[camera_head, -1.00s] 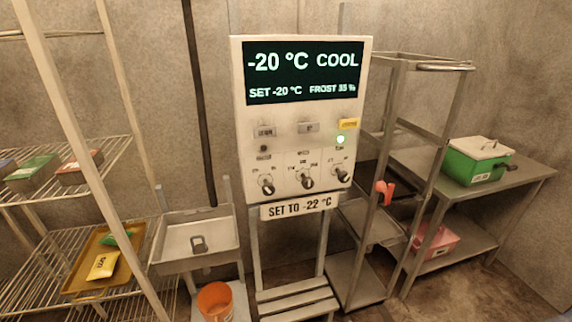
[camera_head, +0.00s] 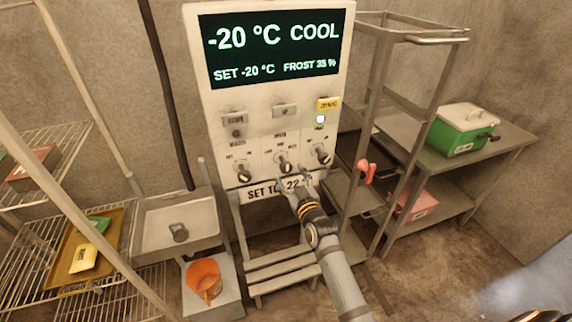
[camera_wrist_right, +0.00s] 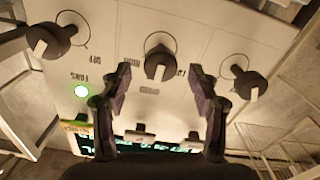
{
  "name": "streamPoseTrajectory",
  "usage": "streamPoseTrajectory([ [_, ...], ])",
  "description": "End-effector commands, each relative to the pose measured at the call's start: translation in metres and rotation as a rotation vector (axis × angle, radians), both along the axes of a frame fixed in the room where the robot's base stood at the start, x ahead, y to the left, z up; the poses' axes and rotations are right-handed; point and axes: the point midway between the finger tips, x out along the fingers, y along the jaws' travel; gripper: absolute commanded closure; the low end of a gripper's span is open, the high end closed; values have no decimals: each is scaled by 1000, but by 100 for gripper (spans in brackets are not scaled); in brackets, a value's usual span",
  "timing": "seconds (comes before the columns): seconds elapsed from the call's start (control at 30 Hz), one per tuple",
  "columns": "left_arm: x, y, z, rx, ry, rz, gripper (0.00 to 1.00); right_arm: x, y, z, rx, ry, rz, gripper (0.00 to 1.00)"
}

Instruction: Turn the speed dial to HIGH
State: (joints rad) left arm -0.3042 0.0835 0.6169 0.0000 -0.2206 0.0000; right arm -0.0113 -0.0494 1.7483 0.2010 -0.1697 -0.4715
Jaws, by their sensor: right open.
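The control panel (camera_head: 268,112) is white, with a dark display reading -20 °C COOL. Three dark dials sit in a row below: a left dial (camera_head: 244,172), a middle dial (camera_head: 283,164) under a label that seems to read SPEED, and a right dial (camera_head: 321,156). My right gripper (camera_head: 293,177) is open just below the middle dial. In the right wrist view, upside down, the middle dial (camera_wrist_right: 160,64) appears between its two separated fingertips (camera_wrist_right: 160,78); I see no clear contact. The middle dial's exact setting is too small to read. My left gripper is out of view.
A lit lamp (camera_head: 320,119) is above the right dial. A SET TO sign (camera_head: 262,191) hangs under the panel, partly covered by my right gripper. A metal rack (camera_head: 372,90) stands close on the right, wire shelves (camera_head: 60,270) on the left.

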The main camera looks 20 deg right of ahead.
Motion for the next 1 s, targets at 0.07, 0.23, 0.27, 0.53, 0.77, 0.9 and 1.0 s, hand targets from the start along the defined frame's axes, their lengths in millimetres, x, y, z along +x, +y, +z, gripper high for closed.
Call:
streamPoseTrajectory([
  [0.07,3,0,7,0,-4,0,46,15,0,3,0,1,0,39],
  [0.23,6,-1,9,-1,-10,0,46,35,1,1,-1,1,0,39],
  [0.27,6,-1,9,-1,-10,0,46,37,1,0,-1,1,0,39],
  [0.53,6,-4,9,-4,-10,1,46,40,1,-1,-1,2,0,39],
  [0.77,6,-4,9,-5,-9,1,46,39,1,-1,0,2,0,66],
  [0.9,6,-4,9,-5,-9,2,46,39,1,-1,0,2,0,85],
  [1.0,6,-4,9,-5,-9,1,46,39,1,-1,0,2,0,94],
])
